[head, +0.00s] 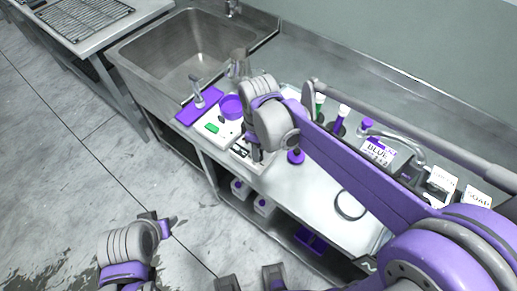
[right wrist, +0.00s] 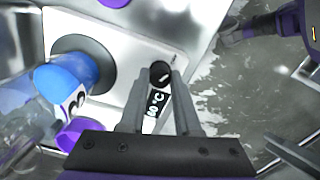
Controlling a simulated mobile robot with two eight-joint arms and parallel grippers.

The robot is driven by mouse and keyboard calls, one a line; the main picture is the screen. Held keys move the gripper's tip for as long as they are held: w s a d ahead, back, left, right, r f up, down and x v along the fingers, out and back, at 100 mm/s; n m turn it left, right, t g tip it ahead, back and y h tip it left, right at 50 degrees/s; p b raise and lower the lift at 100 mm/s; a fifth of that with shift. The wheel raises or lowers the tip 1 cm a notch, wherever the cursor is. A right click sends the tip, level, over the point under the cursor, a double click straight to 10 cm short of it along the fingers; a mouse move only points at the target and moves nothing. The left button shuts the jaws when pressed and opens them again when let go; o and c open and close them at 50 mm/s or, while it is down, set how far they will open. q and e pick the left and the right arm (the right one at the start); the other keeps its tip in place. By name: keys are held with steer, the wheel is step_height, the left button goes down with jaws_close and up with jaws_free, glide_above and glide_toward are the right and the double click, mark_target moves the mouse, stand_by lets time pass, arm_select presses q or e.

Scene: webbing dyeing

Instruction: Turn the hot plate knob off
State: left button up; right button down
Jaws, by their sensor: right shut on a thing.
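The hot plate (right wrist: 185,55) is a pale box with a round dark heating disc, in the right wrist view. Its black knob (right wrist: 160,71) sits near one edge, beside a label or display reading a °C value. My right gripper (right wrist: 162,84) is shut on the knob, one finger on each side. In the head view the right gripper (head: 256,154) reaches down at the hot plate's front (head: 257,166), and my arm hides much of the plate and knob. My left gripper (head: 170,224) is low at the left, away from the table; its jaws are unclear.
A white device with a green patch (head: 213,128) and a purple mat (head: 186,117) lie near the sink (head: 190,48). Bottles and a BLUE box (head: 378,151) stand along the back. The floor in front is open.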

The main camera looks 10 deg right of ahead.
stand_by(0.3)
steer(key=c, duration=0.6)
jaws_free()
step_height(320, 180, up, 11)
steer(key=shift+f+p, duration=0.1)
steer(key=shift+p, duration=0.3)
steer(key=s+d+f+m+t, duration=0.1)
steer(key=s+d+f+m, duration=0.1)
steer(key=s+f+m, duration=0.1)
steer(key=s+d+f+m+t, duration=0.2)
steer(key=s+d+f+m, duration=0.1)
steer(key=s+f+m, duration=0.1)
steer(key=s+d+f+m+t, duration=0.2)
steer(key=s+f+m, duration=0.1)
steer(key=s, duration=0.3)
steer(key=shift+d+f+m, duration=0.15)
steer(key=shift+f+m, duration=0.15)
steer(key=shift+f, duration=0.55)
